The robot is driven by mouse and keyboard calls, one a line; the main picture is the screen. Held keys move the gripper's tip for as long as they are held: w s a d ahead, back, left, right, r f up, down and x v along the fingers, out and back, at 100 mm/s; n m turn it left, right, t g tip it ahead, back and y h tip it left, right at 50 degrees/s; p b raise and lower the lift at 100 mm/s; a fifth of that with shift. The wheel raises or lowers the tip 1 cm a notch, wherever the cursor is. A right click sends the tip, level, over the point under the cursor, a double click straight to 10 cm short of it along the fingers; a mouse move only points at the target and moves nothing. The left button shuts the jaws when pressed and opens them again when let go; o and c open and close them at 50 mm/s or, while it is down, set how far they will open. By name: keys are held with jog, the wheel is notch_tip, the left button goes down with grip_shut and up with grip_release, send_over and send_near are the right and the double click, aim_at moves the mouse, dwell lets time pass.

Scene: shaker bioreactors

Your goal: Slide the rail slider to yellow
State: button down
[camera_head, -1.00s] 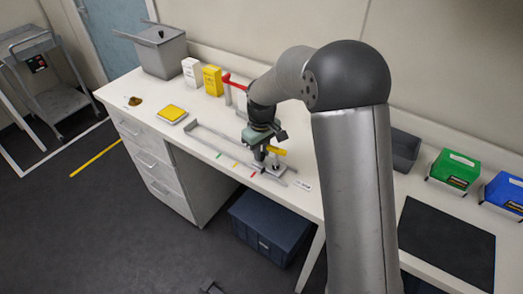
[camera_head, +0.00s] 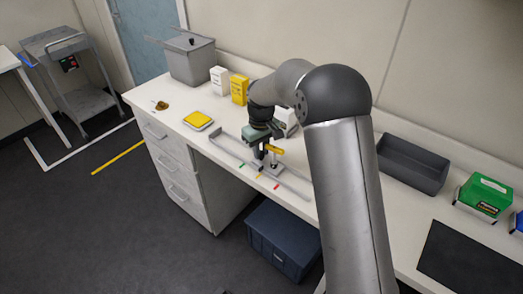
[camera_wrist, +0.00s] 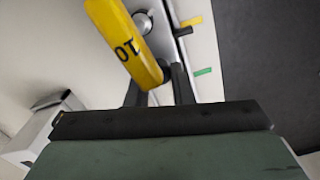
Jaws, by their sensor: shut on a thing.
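The rail (camera_head: 292,190) lies along the front of the bench, with green (camera_head: 242,166), yellow (camera_head: 258,176) and red (camera_head: 276,186) marks on its front side. The rail slider (camera_head: 276,170) stands on it about level with the yellow mark. A yellow piece (camera_head: 274,149) marked "10" sticks out at the slider; it shows large in the wrist view (camera_wrist: 125,42). My gripper (camera_head: 261,158) is shut on the slider, its grip partly hidden by the yellow piece. In the wrist view, a dark pointer (camera_wrist: 183,32) lies close to the yellow mark (camera_wrist: 192,21), with the green mark (camera_wrist: 203,71) apart from it.
A yellow-topped pad (camera_head: 198,120), white box (camera_head: 219,79), yellow box (camera_head: 239,89) and grey bin (camera_head: 190,62) stand left of the rail. A dark tray (camera_head: 412,163), green box (camera_head: 484,197) and black mat (camera_head: 462,262) are at right.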

jog(key=c, duration=1.3)
grip_release()
jog(key=shift+o, duration=0.2)
notch_tip(320, 180, up, 18)
jog(key=b, duration=0.2)
jog(key=shift+f, duration=0.25)
jog(key=s+d+m, duration=0.3)
jog(key=s+d, duration=0.6)
jog(key=s, duration=0.4)
jog(key=s+d+f+m, duration=0.1)
jog(key=s+d+f, duration=0.1)
jog(key=s, duration=0.5)
jog(key=s+d+f+m, duration=0.2)
jog(key=s+f, duration=0.2)
jog(key=s, duration=0.3)
jog(key=s+d+f+m, duration=0.1)
jog(key=s+d+f, duration=0.1)
jog(key=s, duration=0.5)
jog(key=shift+d+f+t, duration=0.3)
jog(key=shift+d+f, duration=0.05)
jog(key=shift+f, duration=0.45)
